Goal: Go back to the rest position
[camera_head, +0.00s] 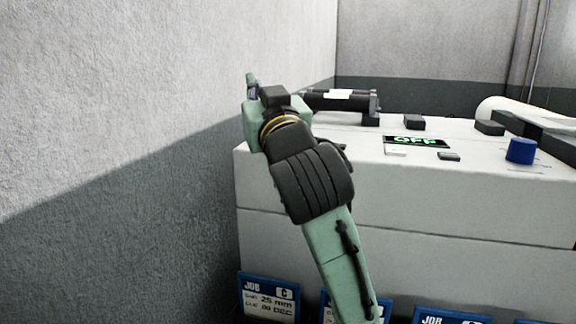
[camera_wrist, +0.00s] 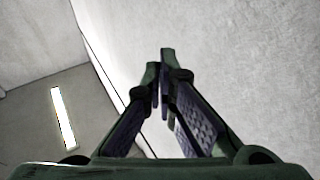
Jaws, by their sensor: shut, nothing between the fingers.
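My gripper (camera_wrist: 160,75) is shut and empty in the wrist view, its two fingers meeting at the tips. In the head view my gripper (camera_head: 251,84) shows only in part at the end of my raised arm, near the left end of the white machine top. It is mostly hidden behind my wrist. My green and black arm rises from the bottom of the head view and covers part of the machine's front.
The white machine (camera_head: 400,190) fills the right, with a black cylinder (camera_head: 338,101), a display reading OFF (camera_head: 416,141) and a blue knob (camera_head: 521,150) on top. Blue job cards (camera_head: 268,298) line the bottom. A grey wall (camera_head: 120,150) stands close at left.

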